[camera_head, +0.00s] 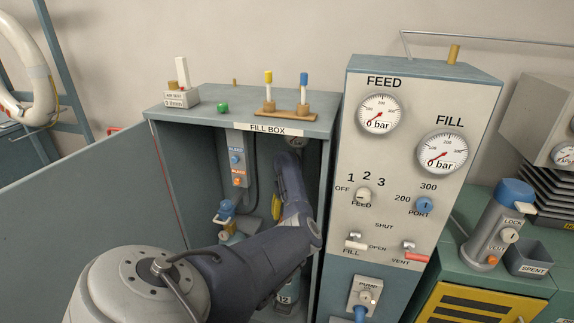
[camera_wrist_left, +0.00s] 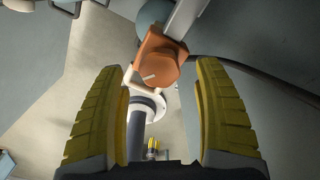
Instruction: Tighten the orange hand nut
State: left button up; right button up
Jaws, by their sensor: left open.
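The orange hand nut (camera_wrist_left: 160,70) shows in the left wrist view as a round orange knob with a short white mark, set against an orange block. A white collar and a dark cylinder sit just below it in the picture. My left gripper (camera_wrist_left: 161,88) is open, with one ribbed yellow finger on each side of the nut's line and clear gaps to both. How far the fingertips are from the nut in depth I cannot tell. In the head view my left arm reaches into the fill box (camera_head: 236,118), and the nut cannot be made out there. My right gripper is not in view.
The fill box's open door (camera_head: 80,200) stands at the left. Inside, a blue-topped valve (camera_head: 226,209) and a bleed panel (camera_head: 236,165) are near my arm. The gauge panel (camera_head: 410,130) rises at the right. A grey hose or bar crosses the wrist view's upper right.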

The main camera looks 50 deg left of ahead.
pick_arm(q)
jog(key=shift+f, duration=1.1)
jog(key=c, duration=1.3)
